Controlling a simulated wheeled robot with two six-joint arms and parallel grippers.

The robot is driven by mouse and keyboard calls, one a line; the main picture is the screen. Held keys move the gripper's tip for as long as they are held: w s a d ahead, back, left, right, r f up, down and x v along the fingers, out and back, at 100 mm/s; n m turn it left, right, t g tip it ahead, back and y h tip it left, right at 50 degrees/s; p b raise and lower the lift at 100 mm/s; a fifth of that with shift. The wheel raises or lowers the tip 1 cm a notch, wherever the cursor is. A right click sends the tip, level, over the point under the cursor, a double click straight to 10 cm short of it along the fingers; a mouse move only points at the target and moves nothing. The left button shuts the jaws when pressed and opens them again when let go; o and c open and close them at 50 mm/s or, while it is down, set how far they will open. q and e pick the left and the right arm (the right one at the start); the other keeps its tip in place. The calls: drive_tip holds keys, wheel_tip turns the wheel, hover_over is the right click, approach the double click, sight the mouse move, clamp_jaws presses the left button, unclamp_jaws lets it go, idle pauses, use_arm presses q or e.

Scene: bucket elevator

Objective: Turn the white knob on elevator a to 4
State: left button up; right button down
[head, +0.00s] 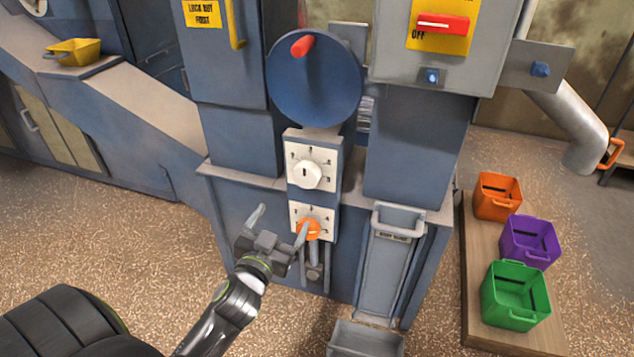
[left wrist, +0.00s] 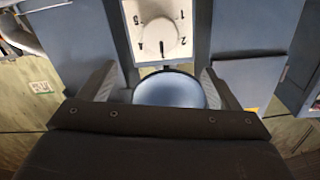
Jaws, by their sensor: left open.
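The white knob (head: 307,175) is on a pale dial plate on the front of the blue elevator, under a blue disc with a red handle. It has a short dark mark; the number it points to is too small to read surely. In the left wrist view the white knob (left wrist: 160,38) shows on its plate beyond the fingers, its dark mark pointing down in the picture. My left gripper (head: 279,227) is open, its fingers apart, below and left of the white knob and not around it. One fingertip overlaps the orange knob in the picture; contact cannot be told. My right gripper is out of view.
An orange knob (head: 312,230) sits on a second dial just below. The blue disc (head: 314,82) stands out above. A grey chute (head: 388,262) is at the right. Orange, purple and green bins (head: 515,297) stand on a wooden platform. Speckled floor lies open at the left.

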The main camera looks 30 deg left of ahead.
sight(304, 179)
use_arm(q)
drive_tip(key=x, duration=1.5)
drive_tip(key=shift+w+a+f+b, duration=0.15)
drive_tip(key=shift+a+b, duration=0.05)
drive_tip(key=shift+b, duration=0.15)
drive_tip(key=shift+w+a, duration=0.1)
drive_tip(key=shift+w, duration=0.45)
drive_tip(key=shift+w+a, duration=0.1)
drive_tip(key=shift+w, duration=0.05)
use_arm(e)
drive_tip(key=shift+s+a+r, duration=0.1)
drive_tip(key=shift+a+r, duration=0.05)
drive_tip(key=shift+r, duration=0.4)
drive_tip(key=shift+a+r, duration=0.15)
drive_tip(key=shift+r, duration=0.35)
use_arm(q)
drive_tip(key=c, duration=1)
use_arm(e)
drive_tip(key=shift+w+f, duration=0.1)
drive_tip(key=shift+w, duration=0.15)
